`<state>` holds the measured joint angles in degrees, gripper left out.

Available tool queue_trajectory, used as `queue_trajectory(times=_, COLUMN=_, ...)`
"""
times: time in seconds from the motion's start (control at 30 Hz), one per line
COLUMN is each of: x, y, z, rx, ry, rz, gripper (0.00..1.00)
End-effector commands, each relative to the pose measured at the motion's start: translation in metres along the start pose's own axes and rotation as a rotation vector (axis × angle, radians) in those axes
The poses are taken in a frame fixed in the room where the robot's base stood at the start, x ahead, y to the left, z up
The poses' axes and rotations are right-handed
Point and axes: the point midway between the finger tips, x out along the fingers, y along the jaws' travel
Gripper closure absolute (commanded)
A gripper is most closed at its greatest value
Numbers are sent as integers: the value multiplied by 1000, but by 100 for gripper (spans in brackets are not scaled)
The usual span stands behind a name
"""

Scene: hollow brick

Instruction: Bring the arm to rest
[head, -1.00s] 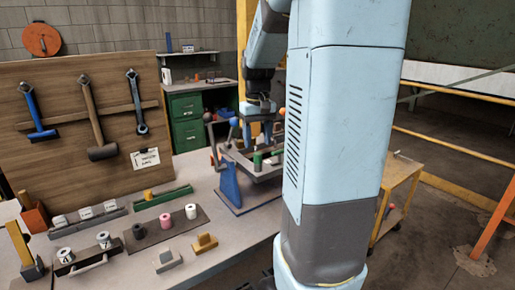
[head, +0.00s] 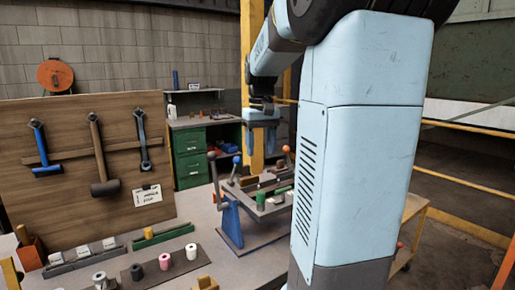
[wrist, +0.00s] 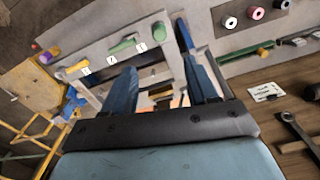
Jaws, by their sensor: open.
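My gripper (head: 262,152) hangs from the raised arm in the head view, its two blue fingers pointing down and apart. It is open with nothing between the fingers. It appears above the tilted grey fixture (head: 272,207) on its blue stand (head: 231,222), clear of it. In the wrist view my gripper (wrist: 157,48) shows both fingers spread, with the fixture and its coloured pieces beyond them. My large light-blue arm link fills the right middle of the head view and hides part of the bench and what lies behind.
A workbench holds a green tray (head: 163,237), spools on a dark mat (head: 150,272) and a yellow-brown block (head: 205,283). A wooden tool board (head: 75,190) stands at left. Levers with an orange ball (head: 237,160) rise by the fixture. A yellow post (head: 252,60) stands behind.

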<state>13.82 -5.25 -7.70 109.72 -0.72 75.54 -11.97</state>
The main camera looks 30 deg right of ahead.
Motion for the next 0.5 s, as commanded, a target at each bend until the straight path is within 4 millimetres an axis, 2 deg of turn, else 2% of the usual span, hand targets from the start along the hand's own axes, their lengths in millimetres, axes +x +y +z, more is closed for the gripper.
queue_trajectory(times=0.3, x=-1, y=-3, z=3, rx=-3, ry=8, rz=0, gripper=42)
queue_trajectory(times=0.5, x=-4, y=-30, z=31, rx=-29, ry=78, rz=1, gripper=42)
